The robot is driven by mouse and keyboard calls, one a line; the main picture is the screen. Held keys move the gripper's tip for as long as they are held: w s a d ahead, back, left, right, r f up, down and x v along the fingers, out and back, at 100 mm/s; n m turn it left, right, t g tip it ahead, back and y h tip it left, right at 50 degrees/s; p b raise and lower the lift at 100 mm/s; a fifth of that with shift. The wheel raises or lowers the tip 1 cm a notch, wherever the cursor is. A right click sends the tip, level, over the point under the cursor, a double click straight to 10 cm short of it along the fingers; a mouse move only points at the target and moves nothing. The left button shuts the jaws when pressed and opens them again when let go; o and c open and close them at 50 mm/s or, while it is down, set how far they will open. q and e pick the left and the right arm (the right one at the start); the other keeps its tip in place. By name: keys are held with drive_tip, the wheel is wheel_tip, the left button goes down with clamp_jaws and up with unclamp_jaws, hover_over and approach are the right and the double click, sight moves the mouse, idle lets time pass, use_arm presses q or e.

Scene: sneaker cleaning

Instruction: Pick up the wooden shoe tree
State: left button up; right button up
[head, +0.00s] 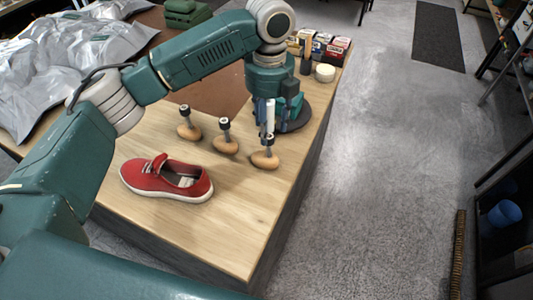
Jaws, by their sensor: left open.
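Three similar wooden pieces with oval wooden bodies, metal stems and black tops stand in a slanting row on the wooden table (232,240). I take them for wooden shoe trees: one at the left (189,132), one in the middle (225,146), one at the right (264,161). My left gripper (270,135) points down, open, right at the top of the right one. I cannot tell whether its fingers touch the stem or are around it. A red sneaker (165,180) with a white sole lies in front of the row. My right gripper is out of view.
A brown mat (210,88) lies behind the row. Silver bags (50,65) cover the back left. Small boxes (321,46), a dark bottle (306,62) and a round tin (325,72) stand at the far right end. The table's front right is bare.

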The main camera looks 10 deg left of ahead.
sight(269, 144)
use_arm(q)
drive_tip(key=shift+f, duration=0.6)
drive_tip(key=shift+w+f, duration=0.1)
drive_tip(key=shift+f, duration=0.25)
drive_tip(key=f+p, duration=0.1)
drive_tip(key=f, duration=0.1)
drive_tip(key=f+p, duration=0.1)
drive_tip(key=f, duration=0.2)
drive_tip(key=shift+s+p, duration=0.2)
drive_tip(key=shift+p, duration=0.1)
drive_tip(key=shift+f, duration=0.25)
clamp_jaws()
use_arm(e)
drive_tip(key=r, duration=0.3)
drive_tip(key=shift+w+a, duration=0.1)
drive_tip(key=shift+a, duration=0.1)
